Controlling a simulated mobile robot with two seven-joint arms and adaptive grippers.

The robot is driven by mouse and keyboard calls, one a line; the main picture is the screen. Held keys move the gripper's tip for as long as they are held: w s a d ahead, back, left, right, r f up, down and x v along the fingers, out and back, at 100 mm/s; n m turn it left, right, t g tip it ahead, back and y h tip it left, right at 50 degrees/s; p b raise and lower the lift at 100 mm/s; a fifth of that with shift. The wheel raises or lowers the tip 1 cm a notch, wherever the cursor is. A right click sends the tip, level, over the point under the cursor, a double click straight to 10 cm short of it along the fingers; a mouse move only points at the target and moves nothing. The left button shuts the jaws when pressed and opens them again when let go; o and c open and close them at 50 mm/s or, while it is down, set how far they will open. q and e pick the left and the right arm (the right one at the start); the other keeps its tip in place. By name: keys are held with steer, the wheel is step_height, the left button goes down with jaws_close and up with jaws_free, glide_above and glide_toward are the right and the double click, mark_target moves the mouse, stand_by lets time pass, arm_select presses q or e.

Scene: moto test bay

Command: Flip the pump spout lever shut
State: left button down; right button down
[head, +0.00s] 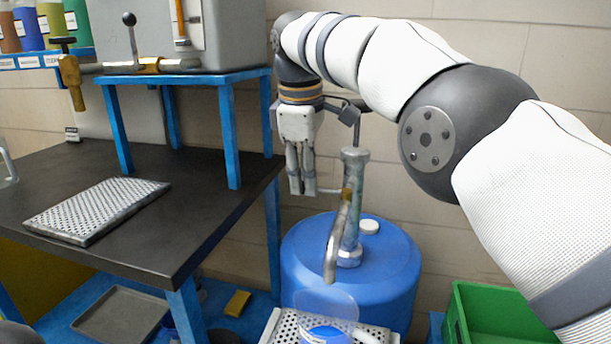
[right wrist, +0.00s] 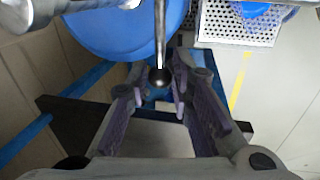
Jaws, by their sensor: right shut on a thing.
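A pump (head: 351,215) with a grey column stands on a blue drum (head: 300,255); its metal spout (head: 335,250) hangs down at the front. A thin lever (head: 330,190) reaches left from the pump near a brass-coloured part. In the right wrist view the lever's rod (right wrist: 160,35) ends in a dark ball knob (right wrist: 159,76) between the fingers. My right gripper (head: 302,190) points down, left of the pump. It is shut on the lever, near its knob; the head view hides the knob. My left gripper is not in view.
A perforated tray (head: 282,328) with a blue container (head: 327,335) stands below the spout. A black-topped bench (head: 190,220) with a blue-legged stand (head: 230,135) is at left. A green crate (head: 490,310) is at lower right. The wall is close behind.

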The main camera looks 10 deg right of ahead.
steer(key=shift+f, duration=0.15)
steer(key=c, duration=1.7)
jaws_free()
